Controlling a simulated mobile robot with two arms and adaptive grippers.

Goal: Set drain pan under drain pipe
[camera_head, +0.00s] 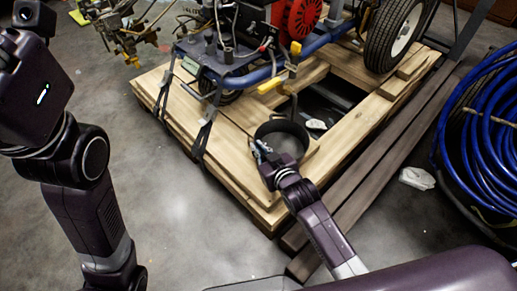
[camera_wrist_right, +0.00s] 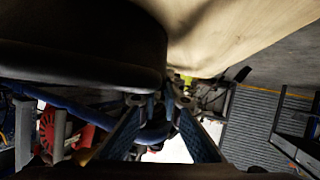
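The drain pan (camera_head: 294,131), a round black open pan, sits at the front of the wooden pallet, below the line striper (camera_head: 235,60). A thin dark pipe (camera_head: 293,103), which may be the drain pipe, comes down at the pan's back rim; I cannot tell if its end is over the pan. My right gripper (camera_head: 262,151) is at the pan's near-left rim. In the right wrist view its fingers (camera_wrist_right: 163,101) are close together at the edge of the dark pan (camera_wrist_right: 80,50) and look shut on the rim. My left arm shows at the left, but its gripper does not.
The wooden pallet (camera_head: 235,170) carries the striper, tied by dark straps (camera_head: 204,130). A wheel (camera_head: 396,35) stands at the back right. Dark planks (camera_head: 385,140) and a blue hose coil (camera_head: 488,120) lie to the right. The floor at front left is clear.

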